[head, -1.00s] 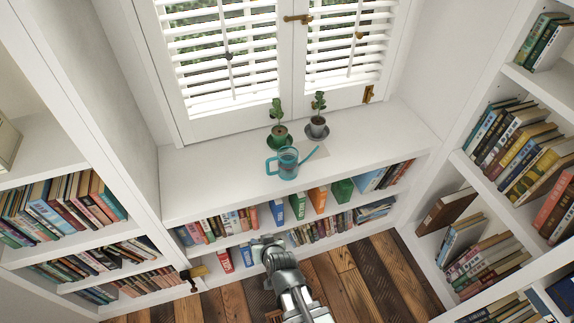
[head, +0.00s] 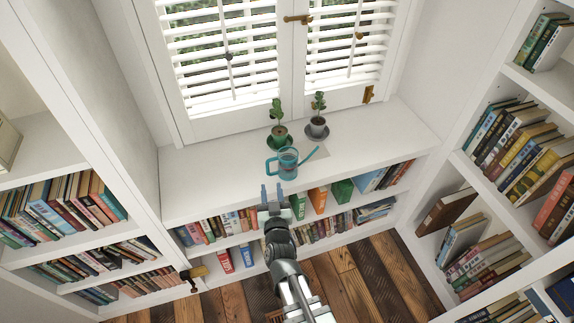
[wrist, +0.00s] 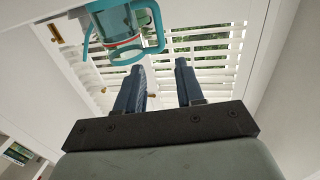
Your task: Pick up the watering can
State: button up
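The watering can (head: 288,164) is teal and see-through. It stands upright on the white window ledge, handle to the left and spout to the right in the head view. My gripper (head: 272,187) is at the ledge's front edge, short of the can and apart from it. Its two fingers are spread with nothing between them. In the wrist view the watering can (wrist: 124,30) is at the top, its handle on the right, cut off by the frame edge. My gripper (wrist: 160,75) shows two blue-grey fingers apart below it, with window slats beyond.
A potted plant in a green pot (head: 278,136) stands close behind the can. Another potted plant in a grey pot (head: 318,128) stands behind and to the right. The white ledge (head: 205,185) is clear on its left and right. Books fill shelves below and on both sides.

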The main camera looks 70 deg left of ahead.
aim_at(267, 165)
jog(key=a, duration=0.3)
jog(key=w+a, duration=0.1)
jog(key=a, duration=0.2)
jog(key=shift+w+a, duration=0.15)
jog(key=shift+a, duration=0.15)
jog(key=shift+w+a+f, duration=0.1)
jog(key=shift+w+a, duration=0.1)
jog(key=shift+a, duration=1.05)
jog(key=shift+w+a+f, duration=0.1)
jog(key=shift+w+a, duration=0.05)
jog(key=shift+a, duration=1.1)
jog(key=shift+c, duration=0.3)
grip_shut()
